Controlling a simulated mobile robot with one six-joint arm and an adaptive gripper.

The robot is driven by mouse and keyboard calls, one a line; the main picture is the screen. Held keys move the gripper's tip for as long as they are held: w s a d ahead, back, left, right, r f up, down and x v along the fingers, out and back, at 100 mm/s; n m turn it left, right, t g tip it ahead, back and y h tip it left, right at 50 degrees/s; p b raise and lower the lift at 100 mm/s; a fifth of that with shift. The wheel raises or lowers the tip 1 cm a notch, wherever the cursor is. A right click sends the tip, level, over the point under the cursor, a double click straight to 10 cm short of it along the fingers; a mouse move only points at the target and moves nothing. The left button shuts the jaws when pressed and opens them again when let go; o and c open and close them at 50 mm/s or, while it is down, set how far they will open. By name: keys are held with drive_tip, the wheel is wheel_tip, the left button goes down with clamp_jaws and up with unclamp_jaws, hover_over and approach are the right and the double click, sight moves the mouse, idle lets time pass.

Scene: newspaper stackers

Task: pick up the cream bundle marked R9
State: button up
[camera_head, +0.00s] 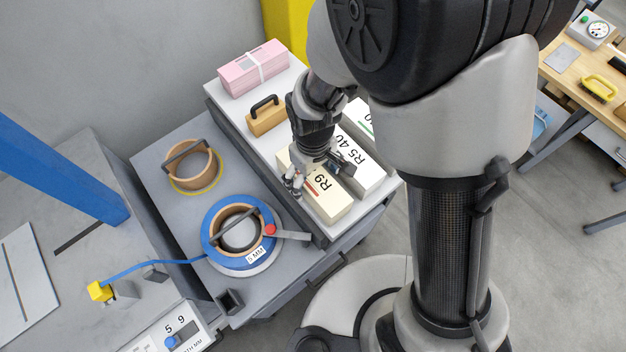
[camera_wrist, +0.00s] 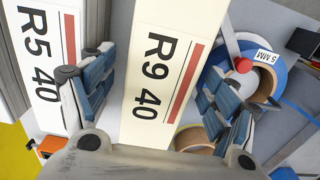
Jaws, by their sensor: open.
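The cream bundle marked R9 (camera_head: 327,197) lies on the raised grey shelf, near its front end. In the wrist view the bundle (camera_wrist: 150,75) shows the print "R9 40" and a red stripe. My gripper (camera_head: 294,184) is just above the bundle in the head view and hides part of it. In the wrist view my gripper (camera_wrist: 160,98) is open, with one blue-padded finger to each side of the bundle. I cannot tell how far down the fingers reach beside it.
A white bundle marked R5 40 (camera_wrist: 40,60) lies close beside it, near one finger. A wooden block with a black handle (camera_head: 266,116) and a pink bundle (camera_head: 253,67) lie further back. A blue strap reel (camera_head: 213,244) and a brown reel (camera_head: 181,184) sit on the lower surface.

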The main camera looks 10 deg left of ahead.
sight(313, 181)
wheel_tip(313, 181, down, 3)
drive_tip(key=shift+b, duration=0.35)
drive_tip(key=shift+r, duration=0.1)
clamp_jaws()
idle(0.7)
